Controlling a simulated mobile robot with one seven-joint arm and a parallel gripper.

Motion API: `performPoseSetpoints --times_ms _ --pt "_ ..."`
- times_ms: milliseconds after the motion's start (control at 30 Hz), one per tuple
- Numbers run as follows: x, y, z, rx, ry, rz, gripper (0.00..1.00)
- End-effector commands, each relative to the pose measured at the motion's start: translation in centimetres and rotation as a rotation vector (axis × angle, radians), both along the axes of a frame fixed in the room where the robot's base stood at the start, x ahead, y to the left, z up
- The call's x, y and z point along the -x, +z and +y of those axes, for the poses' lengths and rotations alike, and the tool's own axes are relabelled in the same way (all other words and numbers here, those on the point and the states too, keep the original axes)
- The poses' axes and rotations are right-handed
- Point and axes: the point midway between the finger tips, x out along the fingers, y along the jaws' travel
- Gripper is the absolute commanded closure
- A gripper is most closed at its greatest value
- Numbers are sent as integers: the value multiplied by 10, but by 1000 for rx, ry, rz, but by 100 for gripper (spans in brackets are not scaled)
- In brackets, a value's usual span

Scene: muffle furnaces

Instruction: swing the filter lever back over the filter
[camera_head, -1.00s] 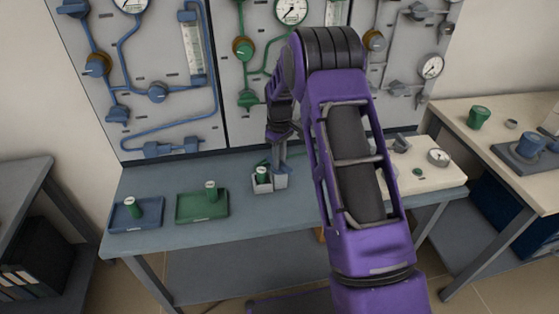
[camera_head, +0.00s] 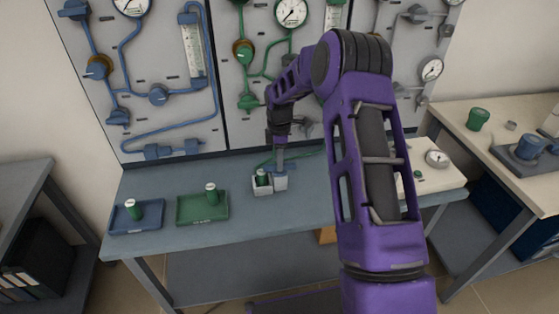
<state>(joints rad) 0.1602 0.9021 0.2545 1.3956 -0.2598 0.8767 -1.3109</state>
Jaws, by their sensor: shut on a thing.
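A small light-grey fixture (camera_head: 263,190) stands near the middle of the bench. A green cylinder with a pale top, which looks like the filter (camera_head: 262,176), stands upright in its left part. My gripper (camera_head: 280,168) points down just right of the cylinder, over the fixture's right part (camera_head: 281,184). It is shut, seemingly on the filter lever, which is too small and too covered by the fingers to make out clearly. The gripper is beside the green cylinder, not over it.
A blue tray (camera_head: 151,222) and a green tray (camera_head: 181,217), each with a green cylinder, stand to the left. Piped panels with gauges rise behind the bench (camera_head: 240,240). A pale box with a gauge (camera_head: 446,178) is to the right, partly behind my arm.

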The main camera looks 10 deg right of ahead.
Motion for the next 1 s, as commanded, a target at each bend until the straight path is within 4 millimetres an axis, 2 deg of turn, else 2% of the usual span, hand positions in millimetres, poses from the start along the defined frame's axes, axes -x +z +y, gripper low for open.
performPoseSetpoints --times_ms 300,767,800,967,1000 --pt "0 0 0 0 96 -1 100" --pt "0 0 0 0 109 -1 100" --pt "0 0 0 0 109 -1 80" --pt "0 0 0 0 108 -1 51" --pt "0 0 0 0 108 -1 51"
